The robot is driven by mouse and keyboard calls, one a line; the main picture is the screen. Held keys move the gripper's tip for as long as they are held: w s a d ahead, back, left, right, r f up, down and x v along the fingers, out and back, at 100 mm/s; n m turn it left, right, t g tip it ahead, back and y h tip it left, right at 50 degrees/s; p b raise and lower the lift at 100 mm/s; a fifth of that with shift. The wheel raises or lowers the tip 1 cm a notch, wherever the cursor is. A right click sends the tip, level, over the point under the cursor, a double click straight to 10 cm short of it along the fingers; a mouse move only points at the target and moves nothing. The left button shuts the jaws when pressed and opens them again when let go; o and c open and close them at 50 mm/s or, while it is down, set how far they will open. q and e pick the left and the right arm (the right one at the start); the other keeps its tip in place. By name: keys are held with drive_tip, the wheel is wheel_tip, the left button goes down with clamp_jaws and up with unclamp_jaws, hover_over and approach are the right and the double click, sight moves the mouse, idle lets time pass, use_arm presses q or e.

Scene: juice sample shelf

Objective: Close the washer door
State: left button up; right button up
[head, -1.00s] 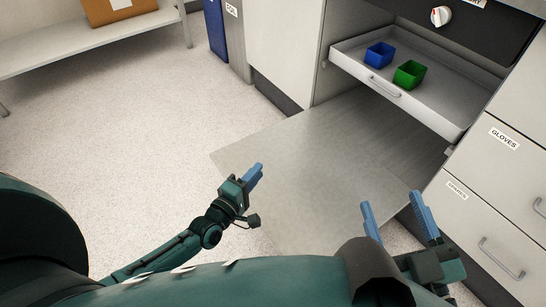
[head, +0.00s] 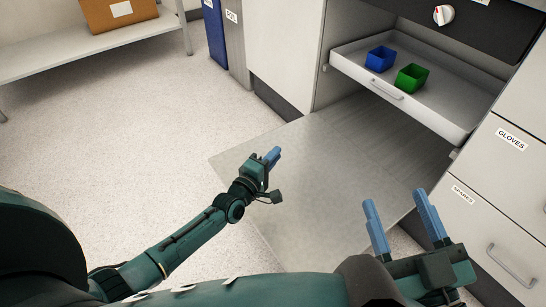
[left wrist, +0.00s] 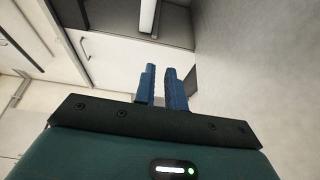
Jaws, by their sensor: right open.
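The washer door (head: 300,165) is a flat grey panel, folded down and open, lying out in front of the cabinet opening under the pulled-out rack. My left gripper (head: 273,157) is over the door's left part in the head view, its blue fingers close together with nothing seen between them. In the left wrist view my left gripper (left wrist: 160,85) shows a narrow gap between its fingers, so open or shut is unclear. My right gripper (head: 396,208) is open and empty near the door's right front edge. Whether either gripper touches the door cannot be told.
A sliding rack (head: 465,122) is pulled out above the door, holding a blue bin (head: 380,59) and a green bin (head: 411,78). Drawers (head: 500,180) with handles stand close on the right. A bench with a cardboard box (head: 115,12) is at upper left. The floor (head: 130,130) left of the door is clear.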

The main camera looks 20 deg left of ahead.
use_arm(q)
clamp_jaws()
idle(0.5)
drive_tip(key=shift+c, duration=1)
unclamp_jaws()
drive_tip(key=o, duration=0.5)
drive_tip(key=shift+c, duration=0.2)
drive_tip(key=shift+s, duration=0.1)
